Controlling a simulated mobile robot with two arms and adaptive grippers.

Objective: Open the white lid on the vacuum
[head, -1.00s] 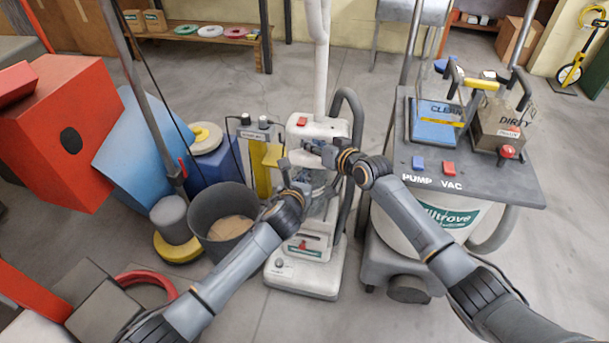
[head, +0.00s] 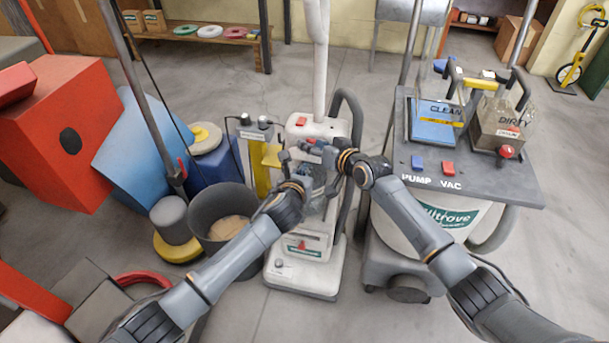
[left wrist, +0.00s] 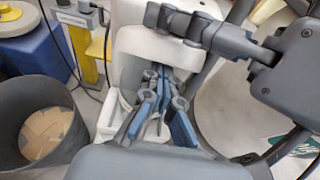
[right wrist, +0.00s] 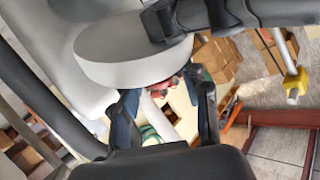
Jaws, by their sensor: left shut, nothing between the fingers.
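The white upright vacuum (head: 307,272) stands in the middle of the head view, its red button (head: 301,122) near the top. Both grippers are in front of its upper body and hide much of its middle; I cannot make out a separate lid edge. My left gripper (head: 290,154) is shut and empty close to the vacuum's front; its paired fingers (left wrist: 164,78) show against the white body in the left wrist view. My right gripper (right wrist: 166,98) has its fingers apart. A white rounded part (right wrist: 130,58) lies beyond them; contact cannot be told.
A grey bucket (head: 196,221) and a yellow-and-grey stand (head: 177,250) are left of the vacuum. A carpet machine (head: 470,178) with PUMP and VAC switches stands close on the right. Open floor lies behind the vacuum.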

